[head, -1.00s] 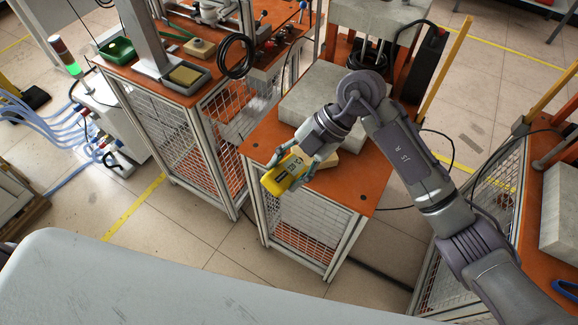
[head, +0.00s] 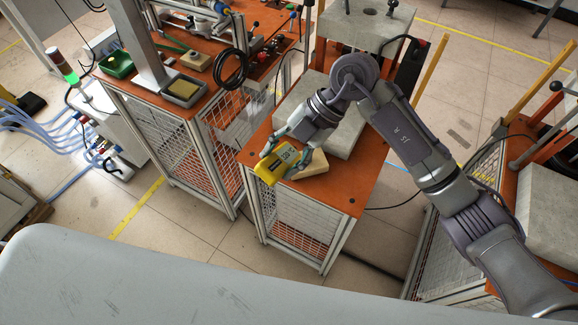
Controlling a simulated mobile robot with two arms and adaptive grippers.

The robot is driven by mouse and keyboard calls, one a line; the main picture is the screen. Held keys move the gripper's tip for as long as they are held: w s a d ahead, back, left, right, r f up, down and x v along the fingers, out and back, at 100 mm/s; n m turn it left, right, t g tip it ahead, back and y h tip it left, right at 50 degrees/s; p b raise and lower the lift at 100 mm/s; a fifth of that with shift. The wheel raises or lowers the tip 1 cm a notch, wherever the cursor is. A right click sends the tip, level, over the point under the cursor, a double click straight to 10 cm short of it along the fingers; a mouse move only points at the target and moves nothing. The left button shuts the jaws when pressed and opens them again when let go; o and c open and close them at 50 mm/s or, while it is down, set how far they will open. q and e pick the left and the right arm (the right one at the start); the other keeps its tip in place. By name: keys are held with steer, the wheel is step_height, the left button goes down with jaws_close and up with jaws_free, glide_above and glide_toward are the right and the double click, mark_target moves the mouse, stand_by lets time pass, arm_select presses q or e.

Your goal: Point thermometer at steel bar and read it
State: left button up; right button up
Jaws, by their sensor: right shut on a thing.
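My right gripper (head: 284,153) is shut on a yellow device with a small grey display (head: 270,171), which looks like the thermometer. It holds the device over the near left part of the orange-topped middle table (head: 340,193); I cannot tell whether the device touches the top. The display faces up toward the head camera. I cannot make out a steel bar for certain in this view. My left gripper is not in view.
A tan block (head: 314,165) lies beside the gripper, in front of a grey slab (head: 349,138). The left table (head: 213,88) carries a green tray (head: 118,65), a sponge tray (head: 185,90) and a coiled black cable (head: 233,69). Orange-framed equipment stands at right.

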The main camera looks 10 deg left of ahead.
steer(key=shift+w+f, duration=0.1)
steer(key=shift+f, duration=0.05)
stand_by(0.7)
steer(key=shift+d, duration=0.15)
steer(key=d+f+m+t+b, duration=0.3)
steer(key=d+m+t+b, duration=0.4)
steer(key=d, duration=2)
steer(key=m+t, duration=0.1)
steer(key=m, duration=0.5)
steer(key=shift+w+f+m+t, duration=0.2)
steer(key=shift+m+t, duration=0.1)
steer(key=shift+m, duration=0.1)
